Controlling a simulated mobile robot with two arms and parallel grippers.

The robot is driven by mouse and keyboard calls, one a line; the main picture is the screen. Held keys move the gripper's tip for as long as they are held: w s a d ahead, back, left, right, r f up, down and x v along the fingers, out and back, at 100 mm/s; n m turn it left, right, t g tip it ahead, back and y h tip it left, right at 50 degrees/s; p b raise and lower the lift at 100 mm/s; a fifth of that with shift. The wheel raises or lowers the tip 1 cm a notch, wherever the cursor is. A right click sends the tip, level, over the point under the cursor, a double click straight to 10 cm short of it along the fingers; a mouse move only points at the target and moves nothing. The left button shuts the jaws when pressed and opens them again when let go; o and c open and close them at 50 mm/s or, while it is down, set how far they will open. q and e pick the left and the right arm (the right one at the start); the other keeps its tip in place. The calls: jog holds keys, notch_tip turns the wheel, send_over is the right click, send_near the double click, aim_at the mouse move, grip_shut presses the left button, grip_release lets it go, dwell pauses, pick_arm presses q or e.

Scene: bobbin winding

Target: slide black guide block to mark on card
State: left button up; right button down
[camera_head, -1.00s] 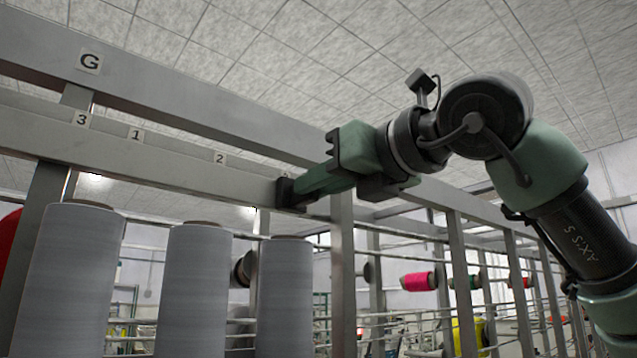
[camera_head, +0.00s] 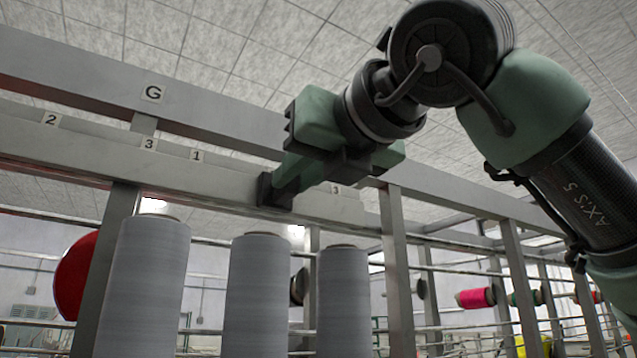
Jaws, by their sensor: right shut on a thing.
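A small black block (camera_head: 266,189) sits against the front of the long grey rail (camera_head: 90,150). My right gripper (camera_head: 285,182) is shut on the black block, with its green fingers coming in from the right. Small white cards on the rail carry numbers: a 2 (camera_head: 51,119), a 3 (camera_head: 149,144), a 1 (camera_head: 197,155) at the left of the block, and another 3 (camera_head: 336,189) just right of the fingers. The rail's face behind the gripper is hidden. My left gripper is not in view.
A card marked G (camera_head: 153,93) is on the upper beam. Large grey yarn cones (camera_head: 145,285) stand below the rail. Upright posts (camera_head: 396,270) and thin rods stand behind. A red disc (camera_head: 74,275) is at left, and a pink bobbin (camera_head: 474,298) at right.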

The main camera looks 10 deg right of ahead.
jog(key=shift+d, duration=0.15)
jog(key=c, duration=1.4)
grip_release()
jog(key=shift+w, duration=0.1)
jog(key=shift+o, duration=0.2)
jog(key=shift+s, duration=0.25)
jog(key=b+v, duration=0.3)
jog(key=v, duration=0.4)
jog(key=shift+s, duration=0.15)
